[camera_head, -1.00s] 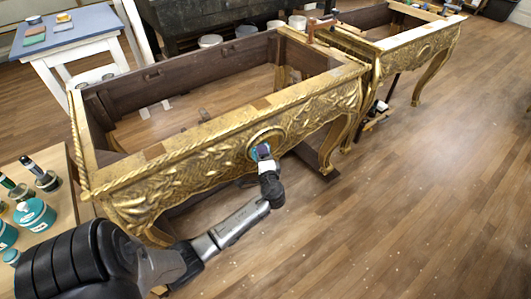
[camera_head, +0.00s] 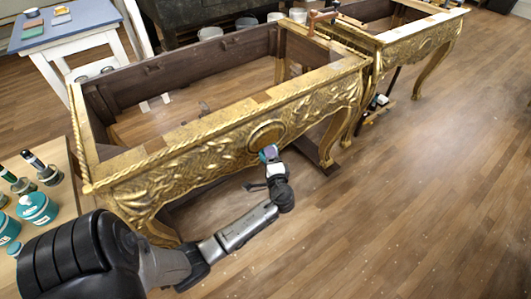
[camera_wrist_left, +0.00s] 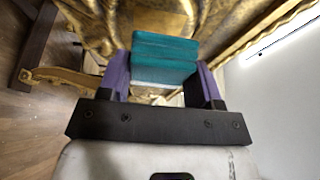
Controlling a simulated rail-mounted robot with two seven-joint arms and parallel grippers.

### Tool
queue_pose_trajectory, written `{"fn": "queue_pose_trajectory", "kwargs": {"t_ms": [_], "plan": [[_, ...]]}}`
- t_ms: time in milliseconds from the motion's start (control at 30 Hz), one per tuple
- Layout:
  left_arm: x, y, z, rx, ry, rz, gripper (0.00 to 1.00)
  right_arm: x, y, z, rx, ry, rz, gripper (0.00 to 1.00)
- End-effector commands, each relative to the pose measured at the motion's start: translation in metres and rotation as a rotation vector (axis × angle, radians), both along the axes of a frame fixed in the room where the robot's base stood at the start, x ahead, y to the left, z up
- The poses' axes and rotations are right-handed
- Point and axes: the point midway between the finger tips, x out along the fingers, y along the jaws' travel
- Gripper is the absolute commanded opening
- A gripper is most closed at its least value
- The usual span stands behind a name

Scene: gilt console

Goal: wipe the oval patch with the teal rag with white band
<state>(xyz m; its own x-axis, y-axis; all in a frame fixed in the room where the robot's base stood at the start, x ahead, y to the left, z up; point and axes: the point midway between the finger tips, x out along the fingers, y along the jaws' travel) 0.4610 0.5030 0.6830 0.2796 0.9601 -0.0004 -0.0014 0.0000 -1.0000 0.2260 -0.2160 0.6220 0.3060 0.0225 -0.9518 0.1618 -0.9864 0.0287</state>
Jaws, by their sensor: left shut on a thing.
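The oval patch (camera_head: 266,135) is a gold-rimmed oval on the carved gilt front of the near console (camera_head: 200,148). My left gripper (camera_head: 270,156) is just below the patch and slightly right of its middle. It is shut on the teal rag with white band (camera_wrist_left: 165,58), which shows as a folded teal block between the purple fingers in the left wrist view. In the head view only a small teal bit of the rag shows at the patch's lower edge. I cannot tell whether it touches the surface. My right gripper is out of view.
A second gilt console (camera_head: 418,42) stands behind to the right. A side table with teal jars (camera_head: 37,208) is at the left edge. A blue-topped table (camera_head: 70,28) stands at the back left. The wooden floor (camera_head: 420,200) at right is clear.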

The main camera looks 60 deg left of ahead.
Motion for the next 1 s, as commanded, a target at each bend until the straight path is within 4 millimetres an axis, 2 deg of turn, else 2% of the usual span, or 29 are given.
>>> {"fn": "queue_pose_trajectory", "kwargs": {"t_ms": [167, 633, 1000], "plan": [[0.001, -0.013, 0.001, 0.0, -0.001, 0.0, 0.4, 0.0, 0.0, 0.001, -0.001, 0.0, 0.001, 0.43], [0.002, -0.018, 0.0, 0.0, -0.001, 0.0, 0.4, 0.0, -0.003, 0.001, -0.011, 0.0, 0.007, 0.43], [0.005, -0.043, 0.001, 0.0, -0.001, 0.0, 0.4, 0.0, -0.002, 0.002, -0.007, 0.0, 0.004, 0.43]]}}
